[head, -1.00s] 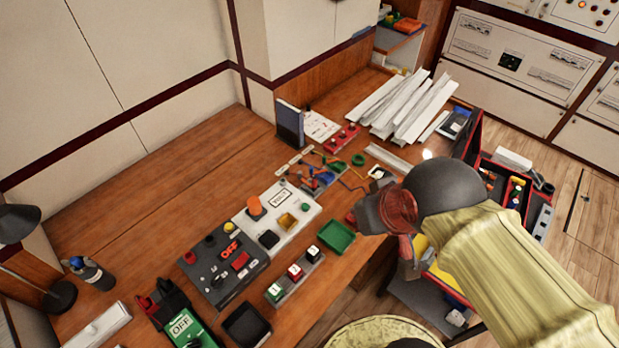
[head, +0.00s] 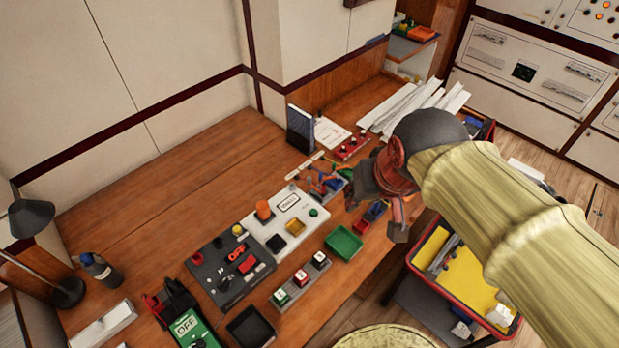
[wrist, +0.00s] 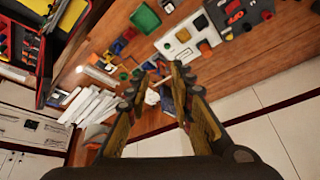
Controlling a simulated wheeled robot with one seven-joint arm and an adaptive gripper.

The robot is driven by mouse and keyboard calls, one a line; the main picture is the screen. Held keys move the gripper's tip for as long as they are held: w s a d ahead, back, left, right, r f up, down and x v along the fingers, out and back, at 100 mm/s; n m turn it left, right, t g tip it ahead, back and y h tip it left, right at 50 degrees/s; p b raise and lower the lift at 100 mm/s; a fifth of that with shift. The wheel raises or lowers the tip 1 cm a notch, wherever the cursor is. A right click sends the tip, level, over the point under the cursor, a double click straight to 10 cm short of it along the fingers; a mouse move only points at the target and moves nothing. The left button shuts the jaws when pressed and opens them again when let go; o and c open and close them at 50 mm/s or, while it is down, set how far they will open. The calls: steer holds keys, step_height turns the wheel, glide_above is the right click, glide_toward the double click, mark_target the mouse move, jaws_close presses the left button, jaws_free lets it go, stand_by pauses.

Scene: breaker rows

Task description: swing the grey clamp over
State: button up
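My gripper (wrist: 156,82) is open and empty in the wrist view, its two fingers spread above the bench. In the head view it is at the right end of the bench, partly hidden by my arm. I cannot pick out a grey clamp with certainty. A dark grey panel (head: 212,286) with red and yellow parts lies on the bench, left of my gripper. A white panel (head: 318,226) with an orange knob and a yellow part lies between them. Both panels also show at the top of the wrist view, the white one (wrist: 172,46) nearer my fingers than the dark one (wrist: 250,17).
A green tray (head: 344,241), a black tray (head: 250,328) and a row of small switches (head: 301,278) sit along the front edge. White strips (head: 405,108) lie behind my arm. The back left bench is clear.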

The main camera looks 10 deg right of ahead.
steer(key=shift+o, duration=0.7)
steer(key=w+m+g+p, duration=0.1)
steer(key=w+m, duration=0.1)
steer(key=w, duration=1)
steer(key=shift+w+m, duration=0.3)
steer(key=shift+w, duration=0.05)
steer(key=m+g+p, duration=0.3)
steer(key=m+g, duration=0.1)
steer(key=m, duration=0.4)
glide_above(309, 178)
step_height(309, 178, down, 33)
steer(key=shift+r, duration=0.1)
steer(key=shift+f+b, duration=0.45)
steer(key=shift+f, duration=3.85)
steer(key=shift+c, duration=1.3)
jaws_close()
